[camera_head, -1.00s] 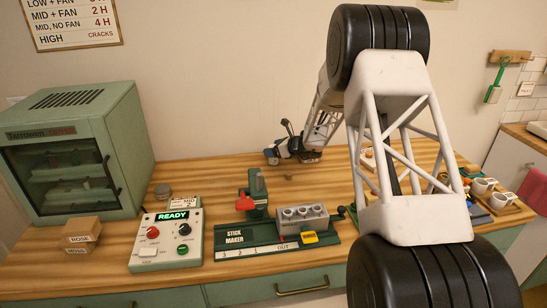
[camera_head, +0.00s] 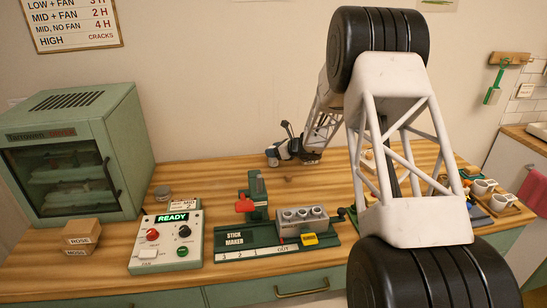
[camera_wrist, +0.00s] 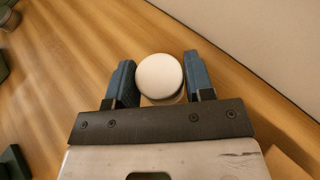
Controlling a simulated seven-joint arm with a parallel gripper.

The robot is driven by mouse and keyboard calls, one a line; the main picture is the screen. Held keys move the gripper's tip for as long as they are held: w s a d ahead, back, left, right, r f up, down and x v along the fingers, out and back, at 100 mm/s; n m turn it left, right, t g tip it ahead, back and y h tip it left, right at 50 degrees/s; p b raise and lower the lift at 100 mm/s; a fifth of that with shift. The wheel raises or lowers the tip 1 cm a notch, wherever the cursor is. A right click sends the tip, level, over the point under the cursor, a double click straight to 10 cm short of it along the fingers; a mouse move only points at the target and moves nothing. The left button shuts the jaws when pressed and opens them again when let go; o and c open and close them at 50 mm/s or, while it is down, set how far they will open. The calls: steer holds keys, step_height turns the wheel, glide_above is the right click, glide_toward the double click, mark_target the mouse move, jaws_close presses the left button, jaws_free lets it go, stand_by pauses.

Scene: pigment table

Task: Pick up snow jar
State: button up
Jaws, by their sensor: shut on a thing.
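A jar with a round white top (camera_wrist: 160,76) sits between the two blue fingers of my gripper (camera_wrist: 161,80) in the wrist view. The fingers are shut on its sides. I see it from above, and no label shows. In the head view my gripper (camera_head: 280,153) is low over the back middle of the wooden table. The jar is too small and covered there to make out, and I cannot tell whether it touches the table.
The green stick maker (camera_head: 240,240) and a control box reading READY (camera_head: 166,240) stand in front of my gripper. A green oven (camera_head: 75,150) and small stacked boxes (camera_head: 81,235) are at left. White cups (camera_head: 482,186) stand at right. The wall is close behind.

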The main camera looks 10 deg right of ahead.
steer(key=shift+r, duration=0.1)
steer(key=shift+r, duration=0.15)
steer(key=shift+c, duration=1)
steer(key=shift+r, duration=0.55)
step_height(320, 180, up, 2)
steer(key=shift+r, duration=0.15)
steer(key=s, duration=1)
steer(key=s+r, duration=0.1)
steer(key=s, duration=0.5)
